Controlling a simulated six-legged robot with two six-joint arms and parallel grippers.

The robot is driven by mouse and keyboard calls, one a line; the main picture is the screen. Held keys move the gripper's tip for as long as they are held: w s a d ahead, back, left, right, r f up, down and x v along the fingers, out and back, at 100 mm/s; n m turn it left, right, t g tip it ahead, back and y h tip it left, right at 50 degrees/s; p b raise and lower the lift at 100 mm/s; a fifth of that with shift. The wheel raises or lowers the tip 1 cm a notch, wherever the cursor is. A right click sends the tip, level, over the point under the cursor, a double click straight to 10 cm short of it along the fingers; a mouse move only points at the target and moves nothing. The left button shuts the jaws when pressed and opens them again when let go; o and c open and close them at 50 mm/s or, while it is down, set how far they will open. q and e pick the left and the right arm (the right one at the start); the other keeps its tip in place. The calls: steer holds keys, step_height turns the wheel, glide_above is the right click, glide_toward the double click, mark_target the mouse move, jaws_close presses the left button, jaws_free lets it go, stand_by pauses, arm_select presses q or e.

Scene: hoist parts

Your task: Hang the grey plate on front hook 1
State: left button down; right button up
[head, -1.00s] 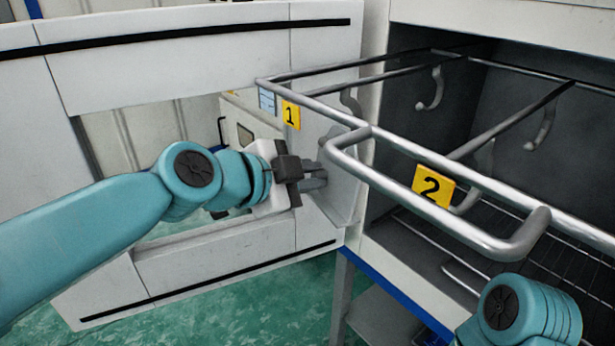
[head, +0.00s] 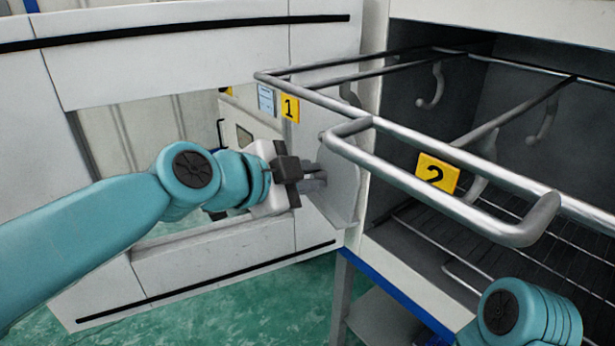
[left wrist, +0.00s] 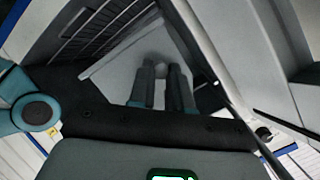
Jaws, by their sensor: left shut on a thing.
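The grey plate (head: 341,192) stands roughly upright in the head view, below the yellow label 1 (head: 289,108) and beside the oven opening. My left gripper (head: 316,178) is shut on it. In the left wrist view both fingers (left wrist: 160,88) press against the pale plate (left wrist: 117,68). Front hook 1 (head: 347,93) shows partly behind the front rail, above the plate. The rail and bracket hide the plate's top, so I cannot tell whether hook and plate touch. My right arm shows at the lower right; its gripper is out of view.
The hanging frame's metal rail (head: 470,172) juts out across the right, with label 2 (head: 437,173) and more hooks (head: 432,88) behind. The open cabinet (head: 420,240) has a wire rack inside. A white door panel (head: 200,60) with a window stands behind my left arm.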

arm_select(q)
steer(key=shift+r, duration=0.15)
steer(key=c, duration=1)
jaws_free()
steer(key=b+v, duration=0.3)
steer(key=v, duration=1.3)
steer(key=w+a+f+n+g+y+p, duration=0.15)
steer(key=w+f+n, duration=0.3)
steer(key=f, duration=1.15)
steer(key=w+f+n+g+y+p, duration=0.1)
steer(key=w+f+n+g+y, duration=0.25)
steer(key=f, duration=1.15)
steer(key=s+a+f+n+g+y, duration=0.1)
steer(key=s+f+n, duration=0.3)
steer(key=f, duration=0.6)
steer(key=s+a+f+n, duration=0.1)
steer(key=s+f+n, duration=0.25)
steer(key=f, duration=0.55)
steer(key=s+f+n+g, duration=0.1)
steer(key=s+f, duration=0.2)
steer(key=s, duration=0.2)
steer(key=s+f+n+g, duration=0.1)
steer(key=s+f+n, duration=0.1)
steer(key=s+f, duration=0.2)
steer(key=s+f+n+p, duration=0.1)
steer(key=s+f+n, duration=0.1)
steer(key=s, duration=0.4)
steer(key=shift+s+d+f+n+g, duration=0.15)
steer(key=shift+f+n+g, duration=0.2)
steer(key=shift+f, duration=0.4)
